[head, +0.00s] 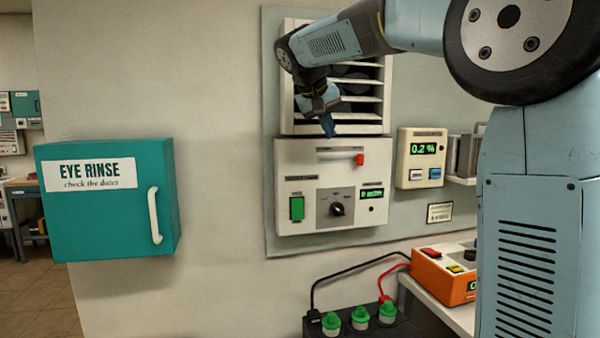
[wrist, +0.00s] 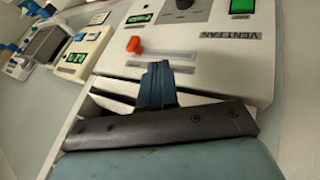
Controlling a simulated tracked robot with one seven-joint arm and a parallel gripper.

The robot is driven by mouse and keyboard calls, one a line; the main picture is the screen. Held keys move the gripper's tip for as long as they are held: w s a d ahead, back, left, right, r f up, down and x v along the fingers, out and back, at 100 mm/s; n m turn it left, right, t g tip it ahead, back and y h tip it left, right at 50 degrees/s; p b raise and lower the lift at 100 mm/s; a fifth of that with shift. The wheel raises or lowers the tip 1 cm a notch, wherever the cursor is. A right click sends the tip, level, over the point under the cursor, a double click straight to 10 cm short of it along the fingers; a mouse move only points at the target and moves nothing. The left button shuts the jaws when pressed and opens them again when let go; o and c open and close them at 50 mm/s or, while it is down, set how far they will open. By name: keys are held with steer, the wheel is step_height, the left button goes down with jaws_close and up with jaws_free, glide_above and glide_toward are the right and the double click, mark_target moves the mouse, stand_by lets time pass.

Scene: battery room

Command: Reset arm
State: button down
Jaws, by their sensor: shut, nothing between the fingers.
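My gripper (head: 328,125) is shut and empty, with its blue fingers pointing down in front of the wall panel. It hangs at the lower slats of the white louvred vent, just above the vent fan control box (head: 290,160). In the wrist view the shut fingers (wrist: 156,85) show beside the red-orange slider knob (wrist: 134,44), and I cannot tell whether they touch. In the head view the knob (head: 360,159) sits at the right end of its slot, with the fingers above and left of it. My arm reaches in from the upper right.
The control box has a green switch (head: 297,208) and a black dial (head: 337,209). A meter reading 0.2 % (head: 422,158) hangs to its right. A teal eye rinse cabinet (head: 110,220) is at left. Below are green-capped battery terminals (head: 360,316) with cables to an orange unit (head: 445,275).

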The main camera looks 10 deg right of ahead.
steer(key=s+d+f+y, duration=0.1)
steer(key=s+d+f, duration=0.1)
steer(key=s+f, duration=0.5)
steer(key=s+d+f+y, duration=0.2)
steer(key=s+f, duration=0.6)
steer(key=s, duration=0.6)
steer(key=s+d+f+y, duration=0.2)
steer(key=s+d+f, duration=0.1)
steer(key=s+f, duration=0.5)
steer(key=s, duration=0.3)
steer(key=shift+s+d, duration=0.3)
steer(key=shift+s, duration=0.05)
